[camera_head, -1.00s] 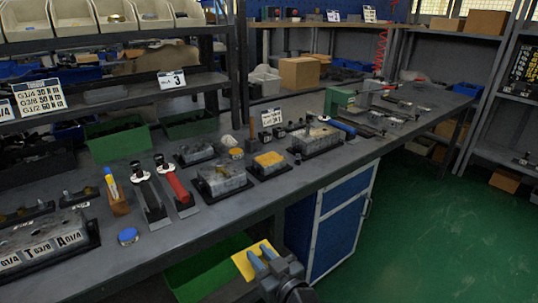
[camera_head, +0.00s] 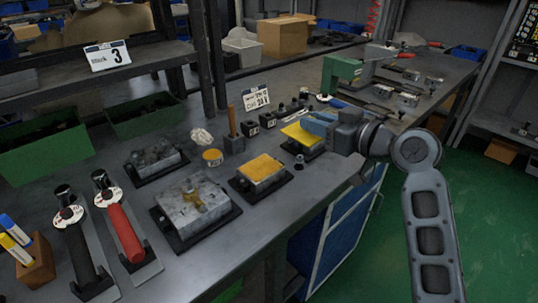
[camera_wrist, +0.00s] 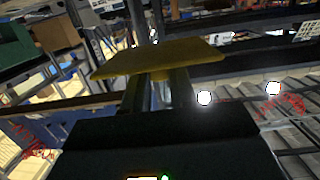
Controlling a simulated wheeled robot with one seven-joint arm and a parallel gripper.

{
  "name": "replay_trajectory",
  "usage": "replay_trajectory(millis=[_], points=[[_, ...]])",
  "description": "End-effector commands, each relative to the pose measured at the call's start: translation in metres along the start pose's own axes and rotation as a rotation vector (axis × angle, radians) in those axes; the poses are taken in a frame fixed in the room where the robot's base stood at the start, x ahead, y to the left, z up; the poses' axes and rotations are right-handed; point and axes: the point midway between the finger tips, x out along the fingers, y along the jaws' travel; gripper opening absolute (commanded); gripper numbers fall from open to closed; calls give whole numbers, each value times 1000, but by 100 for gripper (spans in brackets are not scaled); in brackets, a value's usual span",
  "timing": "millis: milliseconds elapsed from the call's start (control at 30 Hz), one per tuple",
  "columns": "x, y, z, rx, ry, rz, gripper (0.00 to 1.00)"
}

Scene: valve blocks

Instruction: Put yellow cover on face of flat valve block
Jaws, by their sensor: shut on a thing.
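My gripper (camera_head: 318,127) has blue fingers and is shut on a flat yellow cover (camera_head: 299,135), held out to its left. In the wrist view the cover (camera_wrist: 160,57) is a thin yellow plate across the fingertips. In the head view it overlaps a valve block on a black base (camera_head: 308,154), mostly hidden; I cannot tell whether they touch. A low block with a yellow top (camera_head: 262,168) sits left of it on a black base. A larger grey block (camera_head: 192,203) with a brownish patch sits nearer, and a dark grey block (camera_head: 153,157) farther left. Which is the flat block is unclear.
Red-handled (camera_head: 125,232) and black-handled (camera_head: 80,255) tools lie at the front left. A wooden-handled item (camera_head: 233,140), a yellow-topped round part (camera_head: 212,157) and small dark blocks (camera_head: 251,128) stand behind the blocks. A green machine (camera_head: 340,74) stands beyond my gripper.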

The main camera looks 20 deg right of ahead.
Motion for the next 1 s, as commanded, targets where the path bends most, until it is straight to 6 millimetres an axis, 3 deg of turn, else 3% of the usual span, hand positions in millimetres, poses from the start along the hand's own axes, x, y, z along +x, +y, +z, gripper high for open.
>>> replay_trajectory(millis=[167, 600, 867, 1000], points=[[8, -9, 2, 1, -2, -14, 0], [78, -69, 43, 0, -2, -14, 0], [92, -80, 56, 0, -2, -11, 0], [95, -80, 76, 2, -4, -10, 0]])
